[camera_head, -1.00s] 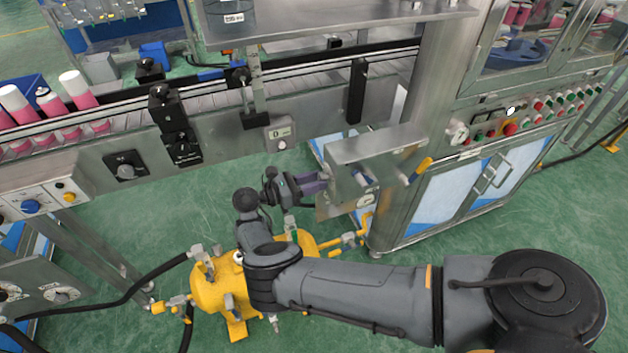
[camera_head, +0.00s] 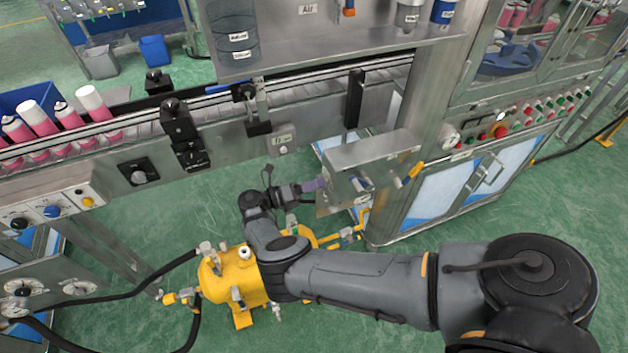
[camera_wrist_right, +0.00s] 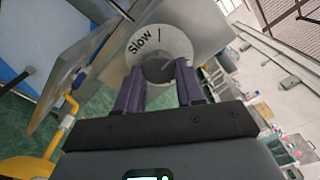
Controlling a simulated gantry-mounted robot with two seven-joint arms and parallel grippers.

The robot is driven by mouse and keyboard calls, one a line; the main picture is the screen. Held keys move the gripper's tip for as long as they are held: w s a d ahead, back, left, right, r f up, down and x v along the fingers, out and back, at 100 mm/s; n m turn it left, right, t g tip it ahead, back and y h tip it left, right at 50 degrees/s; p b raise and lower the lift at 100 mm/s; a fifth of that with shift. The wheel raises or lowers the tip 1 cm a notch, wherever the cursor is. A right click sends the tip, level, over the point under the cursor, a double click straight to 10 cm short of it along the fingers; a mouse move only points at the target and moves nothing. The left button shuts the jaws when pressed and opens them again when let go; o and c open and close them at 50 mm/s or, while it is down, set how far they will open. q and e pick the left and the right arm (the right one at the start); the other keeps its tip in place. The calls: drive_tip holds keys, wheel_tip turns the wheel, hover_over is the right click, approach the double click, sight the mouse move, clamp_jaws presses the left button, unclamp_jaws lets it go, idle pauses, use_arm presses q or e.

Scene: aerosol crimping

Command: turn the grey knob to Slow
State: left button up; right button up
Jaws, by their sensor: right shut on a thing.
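The grey knob (camera_wrist_right: 159,69) sits on a pale round dial (camera_wrist_right: 150,42) in the right wrist view. The dial bears the word "Slow" at its upper left and a short black line right of it. My right gripper (camera_wrist_right: 160,82) has its purple fingers on both sides of the knob, shut on it. The fingers and the glare hide where the knob points. In the head view my right gripper (camera_head: 312,185) meets the left side of a steel box (camera_head: 370,152), and the knob is hidden there. My left gripper is not in view.
A conveyor with pink cans (camera_head: 68,116) runs behind at the left. A steel cabinet (camera_head: 440,195) stands to the right of the box. Green floor is open between.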

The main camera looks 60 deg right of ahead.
drive_tip(key=n+p, duration=0.2)
drive_tip(key=n, duration=0.6)
drive_tip(key=shift+r, duration=0.15)
idle(0.4)
drive_tip(key=o, duration=1)
drive_tip(key=shift+o, duration=0.2)
drive_tip(key=b+v, duration=0.4)
drive_tip(key=v, duration=0.7)
